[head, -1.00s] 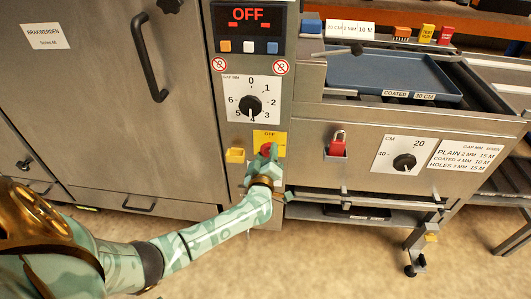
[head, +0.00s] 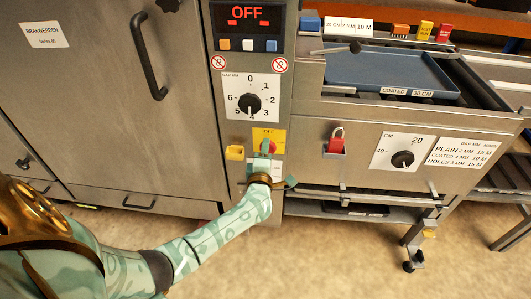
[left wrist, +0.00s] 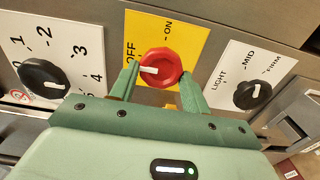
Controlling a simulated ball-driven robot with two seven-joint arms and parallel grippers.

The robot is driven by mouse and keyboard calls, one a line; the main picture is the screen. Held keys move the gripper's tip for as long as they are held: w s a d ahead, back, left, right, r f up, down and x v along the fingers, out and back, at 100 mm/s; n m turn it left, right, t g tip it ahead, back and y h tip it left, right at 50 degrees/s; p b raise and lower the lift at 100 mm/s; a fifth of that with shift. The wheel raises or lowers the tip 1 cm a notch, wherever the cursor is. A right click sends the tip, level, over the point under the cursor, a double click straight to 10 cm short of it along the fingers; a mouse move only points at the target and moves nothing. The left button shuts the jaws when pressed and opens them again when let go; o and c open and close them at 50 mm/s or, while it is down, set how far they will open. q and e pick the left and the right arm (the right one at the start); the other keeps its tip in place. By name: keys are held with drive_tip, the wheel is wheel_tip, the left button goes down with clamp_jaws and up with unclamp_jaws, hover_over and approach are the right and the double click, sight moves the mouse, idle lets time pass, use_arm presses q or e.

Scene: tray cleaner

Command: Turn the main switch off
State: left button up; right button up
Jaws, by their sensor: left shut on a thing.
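The main switch is a red knob (left wrist: 161,68) on a yellow plate (left wrist: 190,40) marked OFF and ON. Its white pointer points left in the left wrist view, to the OFF side, just below that word. My left gripper (left wrist: 158,84) has one green finger on each side of the knob and is shut on it. In the head view the red knob (head: 267,146) is partly hidden by my left gripper (head: 264,160), which reaches up from below. The display (head: 247,15) above reads OFF. My right gripper is not in view.
A gap dial (head: 250,103) sits above the switch, and a yellow box (head: 235,153) is close to its left. A red padlock (head: 337,140) and the blue tray (head: 390,73) are farther right.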

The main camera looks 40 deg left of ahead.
use_arm(q)
drive_tip(key=shift+f, duration=0.2)
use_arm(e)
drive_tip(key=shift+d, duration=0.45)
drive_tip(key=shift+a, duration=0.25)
use_arm(q)
drive_tip(key=o, duration=0.9)
drive_tip(key=shift+o, duration=0.4)
drive_tip(key=shift+r, duration=0.1)
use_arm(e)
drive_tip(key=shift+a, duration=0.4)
use_arm(q)
drive_tip(key=shift+s, duration=0.1)
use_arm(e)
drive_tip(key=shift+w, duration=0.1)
use_arm(q)
drive_tip(key=p+v, duration=0.5)
drive_tip(key=v, duration=1.1)
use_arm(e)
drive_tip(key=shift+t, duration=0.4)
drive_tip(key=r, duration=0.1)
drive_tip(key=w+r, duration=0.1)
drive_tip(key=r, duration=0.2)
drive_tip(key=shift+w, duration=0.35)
